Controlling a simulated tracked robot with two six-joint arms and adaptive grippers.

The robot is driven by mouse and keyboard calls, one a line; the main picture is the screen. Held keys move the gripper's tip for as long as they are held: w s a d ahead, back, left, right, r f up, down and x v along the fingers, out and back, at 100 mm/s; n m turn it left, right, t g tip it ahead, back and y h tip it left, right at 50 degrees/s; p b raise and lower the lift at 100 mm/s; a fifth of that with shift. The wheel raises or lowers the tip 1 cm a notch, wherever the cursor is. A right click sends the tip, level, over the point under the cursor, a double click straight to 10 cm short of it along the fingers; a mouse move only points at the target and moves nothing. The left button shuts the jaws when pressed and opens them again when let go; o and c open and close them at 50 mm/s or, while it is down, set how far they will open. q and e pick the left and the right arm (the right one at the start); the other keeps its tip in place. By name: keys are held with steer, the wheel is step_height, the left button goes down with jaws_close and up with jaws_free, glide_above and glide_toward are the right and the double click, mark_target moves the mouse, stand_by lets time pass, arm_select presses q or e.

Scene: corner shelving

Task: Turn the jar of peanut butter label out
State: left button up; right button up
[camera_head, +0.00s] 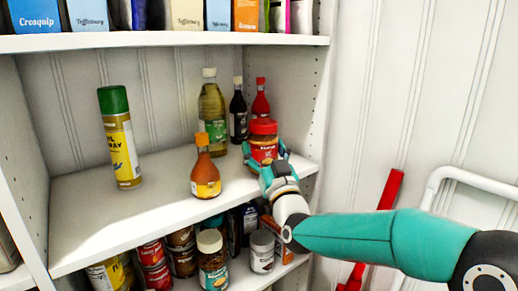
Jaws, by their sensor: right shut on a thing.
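The jar of peanut butter (264,144) has a red lid and a red label with light lettering. It stands upright near the right end of the middle shelf, close to the front edge. The label's lettering faces outward, partly covered by my fingers. My right gripper (267,163) comes in from the right and is shut around the lower part of the jar. Whether the jar's base touches the shelf is hidden by the gripper. My left gripper is not in view.
On the middle shelf (110,218) stand a green-capped spray can (119,138), an orange-capped bottle (205,170), an oil bottle (212,115), a dark bottle (238,112) and a red-capped bottle (261,100). Boxes fill the shelf above; jars and cans crowd below. The shelf's left front is clear.

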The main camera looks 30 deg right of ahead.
steer(key=shift+d+r+n+t+y+p, duration=0.15)
steer(key=shift+n+y+p, duration=0.35)
steer(key=shift+y, duration=0.35)
steer(key=shift+d+r+n+t+y+p, duration=0.15)
steer(key=shift+n+y+p, duration=0.3)
steer(key=shift+y, duration=0.4)
steer(key=shift+s+a+f, duration=0.1)
steer(key=shift+f, duration=0.2)
steer(key=shift+f+n+y+b, duration=0.2)
steer(key=shift+n+y+b, duration=0.55)
steer(key=shift+y+b, duration=0.65)
steer(key=shift+f+y+b, duration=0.25)
steer(key=shift+y+b, duration=0.15)
steer(key=o, duration=1.7)
steer(key=shift+o, duration=0.4)
steer(key=shift+f, duration=0.1)
